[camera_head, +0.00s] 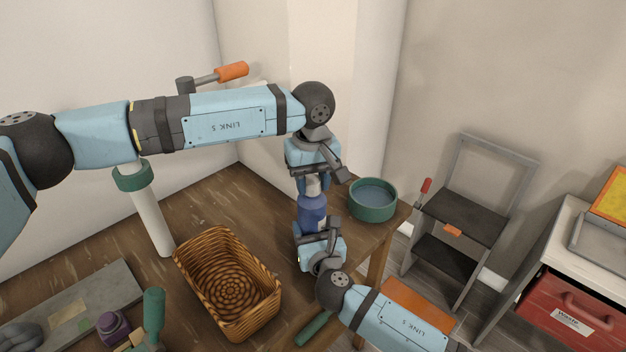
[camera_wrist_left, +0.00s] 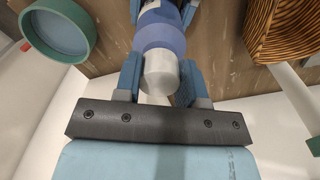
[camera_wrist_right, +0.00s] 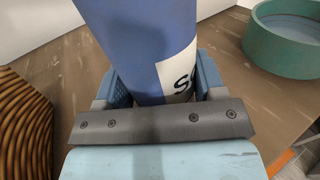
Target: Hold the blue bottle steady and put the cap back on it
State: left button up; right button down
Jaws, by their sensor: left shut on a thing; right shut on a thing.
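The blue bottle (camera_head: 311,212) stands upright on the wooden table. My right gripper (camera_head: 318,238) is shut on its lower body; in the right wrist view the blue bottle (camera_wrist_right: 140,45) with a white label sits between the fingers. My left gripper (camera_head: 313,180) is above it, shut on the pale grey cap (camera_wrist_left: 160,73). The cap also shows in the head view (camera_head: 313,187). It is in line with the bottle top and appears to meet the bottle's blue shoulder (camera_wrist_left: 160,35). Whether it is fully seated I cannot tell.
A wicker basket (camera_head: 226,335) stands left of the bottle. A round green dish (camera_head: 372,211) stands to the right near the table corner. A green-handled tool (camera_head: 315,328) lies near the front edge. A grey chair (camera_head: 462,215) stands beyond the table.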

pick_arm(q)
jog(key=m, duration=0.6)
jog(key=shift+m, duration=0.4)
jog(key=m, duration=0.5)
jog(key=shift+a, duration=0.15)
jog(key=o, duration=1)
jog(key=shift+o, duration=0.2)
jog(key=shift+r, duration=0.1)
notch_tip(320, 180, up, 12)
pick_arm(e)
jog(key=shift+c, duration=0.7)
grip_release()
